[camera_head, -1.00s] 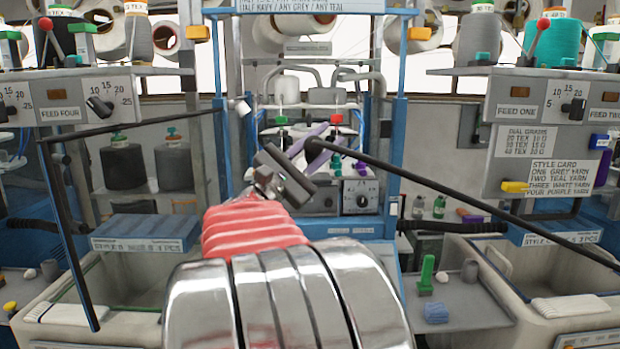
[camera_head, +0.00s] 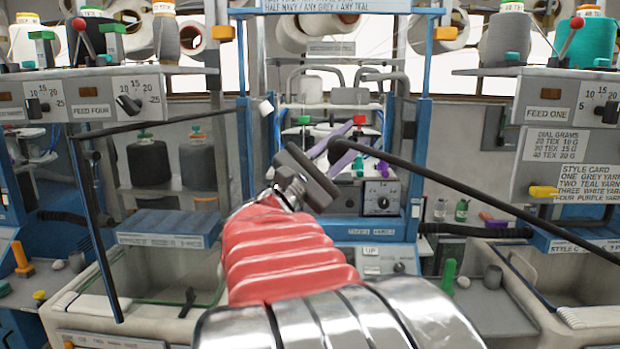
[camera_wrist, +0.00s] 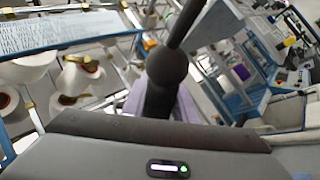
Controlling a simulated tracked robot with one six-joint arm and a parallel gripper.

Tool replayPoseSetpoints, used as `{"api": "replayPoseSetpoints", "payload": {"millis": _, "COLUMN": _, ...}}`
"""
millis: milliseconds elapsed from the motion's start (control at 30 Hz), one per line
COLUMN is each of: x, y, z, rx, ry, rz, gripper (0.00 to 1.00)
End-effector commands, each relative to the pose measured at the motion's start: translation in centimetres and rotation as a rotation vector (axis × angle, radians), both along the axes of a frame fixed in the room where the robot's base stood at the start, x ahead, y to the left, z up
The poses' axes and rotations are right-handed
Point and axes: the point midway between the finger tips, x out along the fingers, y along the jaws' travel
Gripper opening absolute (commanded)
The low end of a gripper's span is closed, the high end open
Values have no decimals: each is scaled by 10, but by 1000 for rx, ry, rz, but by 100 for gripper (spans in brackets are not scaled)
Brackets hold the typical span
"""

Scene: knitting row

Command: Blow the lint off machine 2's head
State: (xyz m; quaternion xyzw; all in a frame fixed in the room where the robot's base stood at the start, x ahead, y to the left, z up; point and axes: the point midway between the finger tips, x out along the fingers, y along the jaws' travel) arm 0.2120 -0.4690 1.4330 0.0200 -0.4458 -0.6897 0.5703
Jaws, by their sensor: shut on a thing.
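My gripper (camera_head: 350,148) is near the middle of the head view, its purple fingers shut on a dark rod (camera_head: 450,183). The rod runs from the fingers down to the right edge. In the wrist view a dark round knob (camera_wrist: 166,66) on the rod sits between the fingers, with the shaft rising above it. Behind the gripper stands a blue-framed machine (camera_head: 424,130) with a grey dial box (camera_head: 382,198). My gripper overlaps it in the picture; I cannot tell the gap. No number marks it as machine 2, and I cannot make out lint.
A feed panel marked FEED FOUR (camera_head: 92,113) stands left and one marked FEED ONE (camera_head: 546,114) right, with yarn cones above. Another dark bar (camera_head: 160,123) with a leg stands at left. Pale bins (camera_head: 165,325) flank the lower middle.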

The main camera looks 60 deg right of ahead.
Motion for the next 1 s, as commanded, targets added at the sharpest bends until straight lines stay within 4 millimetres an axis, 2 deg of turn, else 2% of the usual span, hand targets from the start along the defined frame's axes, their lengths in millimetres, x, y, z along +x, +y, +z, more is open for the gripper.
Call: {"api": "replayPoseSetpoints", "payload": {"millis": 1000, "x": -33, "y": 63, "z": 15, "rx": -2, "ry": -2, "rz": -1, "gripper": 0}}
